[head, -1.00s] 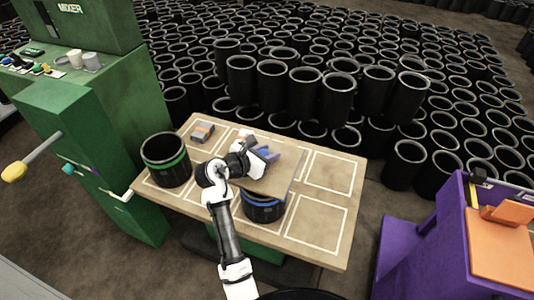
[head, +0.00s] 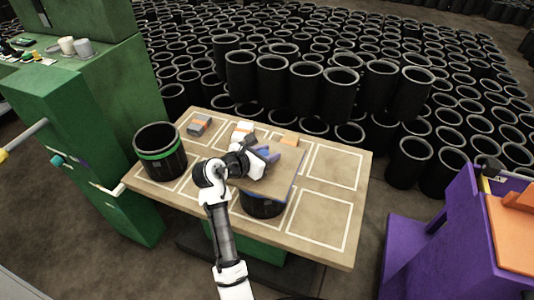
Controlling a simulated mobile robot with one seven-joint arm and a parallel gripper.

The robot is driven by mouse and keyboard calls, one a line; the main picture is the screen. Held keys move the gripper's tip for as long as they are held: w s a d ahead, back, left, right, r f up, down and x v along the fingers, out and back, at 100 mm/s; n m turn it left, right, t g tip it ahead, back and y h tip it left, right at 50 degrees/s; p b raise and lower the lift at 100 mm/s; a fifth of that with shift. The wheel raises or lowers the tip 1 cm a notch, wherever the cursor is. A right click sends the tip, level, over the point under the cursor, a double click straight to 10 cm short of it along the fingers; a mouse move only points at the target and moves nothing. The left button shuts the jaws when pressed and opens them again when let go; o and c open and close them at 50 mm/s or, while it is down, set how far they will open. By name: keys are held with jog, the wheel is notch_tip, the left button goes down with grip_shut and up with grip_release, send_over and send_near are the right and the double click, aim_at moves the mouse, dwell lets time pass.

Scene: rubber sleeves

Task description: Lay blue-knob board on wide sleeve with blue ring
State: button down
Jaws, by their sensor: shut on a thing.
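The blue-knob board (head: 284,178) is a flat brown board in my gripper, over the wide sleeve with the blue ring (head: 262,206). The board covers the top of that black sleeve and most of its blue ring. I cannot tell whether board and sleeve touch. My gripper (head: 262,157) is shut on the board's blue knob (head: 270,154), which shows partly beside the fingers.
A black sleeve with a green ring (head: 160,150) stands at the table's left. Small grey-orange blocks (head: 199,124) lie at the back of the wooden table (head: 345,240). Its right marked squares are empty. A green mixer stands left, a purple machine (head: 440,235) right, and many black sleeves behind.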

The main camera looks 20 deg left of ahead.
jog(key=shift+f, duration=0.45)
dwell(0.3)
jog(key=c, duration=0.9)
grip_release()
jog(key=shift+f, duration=0.1)
